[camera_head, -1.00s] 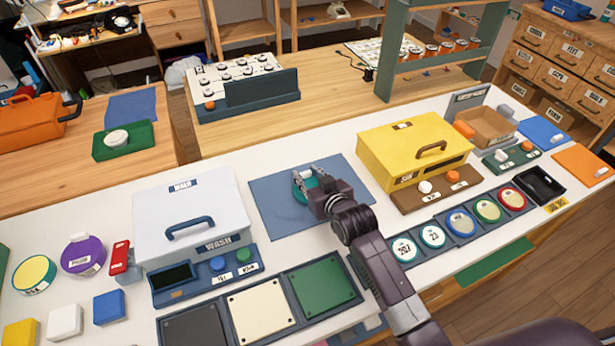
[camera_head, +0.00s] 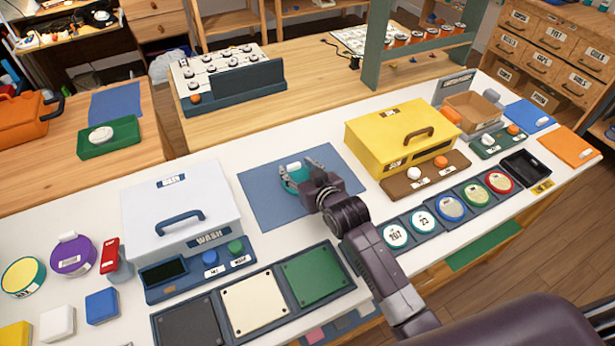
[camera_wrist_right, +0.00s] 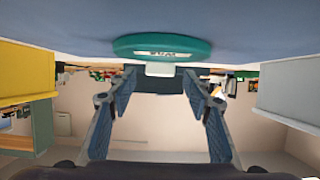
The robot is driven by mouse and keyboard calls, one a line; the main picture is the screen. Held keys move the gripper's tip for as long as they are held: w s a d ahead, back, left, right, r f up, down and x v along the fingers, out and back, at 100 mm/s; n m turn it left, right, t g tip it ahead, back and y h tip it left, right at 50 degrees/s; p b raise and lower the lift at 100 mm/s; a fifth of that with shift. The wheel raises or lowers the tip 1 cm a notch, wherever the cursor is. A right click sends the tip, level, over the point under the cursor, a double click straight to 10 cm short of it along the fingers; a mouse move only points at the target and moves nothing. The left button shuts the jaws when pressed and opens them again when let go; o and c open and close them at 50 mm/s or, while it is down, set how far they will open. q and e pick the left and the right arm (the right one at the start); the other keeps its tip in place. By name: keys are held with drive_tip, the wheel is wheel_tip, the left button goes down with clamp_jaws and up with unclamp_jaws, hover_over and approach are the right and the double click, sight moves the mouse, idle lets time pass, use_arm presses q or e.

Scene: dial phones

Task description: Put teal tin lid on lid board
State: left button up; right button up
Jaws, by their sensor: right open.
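The teal tin lid (camera_head: 297,182) lies on a blue mat (camera_head: 262,192) in the head view, with its white knob (camera_head: 293,166) up. My right gripper (camera_head: 298,174) is open at the lid, its fingers covering part of it. In the right wrist view the lid (camera_wrist_right: 162,45) and knob (camera_wrist_right: 160,69) lie just past the spread fingertips (camera_wrist_right: 157,88), and nothing is held. A board with black, cream and green squares (camera_head: 262,302) and a row of round lids on a dark strip (camera_head: 451,208) are near the front. I cannot tell which is the lid board. My left gripper is not in view.
A white WASH box (camera_head: 180,207) stands left of the mat, a yellow box (camera_head: 402,140) to its right. A purple lid (camera_head: 73,256) and a yellow lid (camera_head: 23,277) lie at the far left. White tabletop is clear around the mat.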

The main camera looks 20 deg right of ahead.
drive_tip(key=v, duration=1.1)
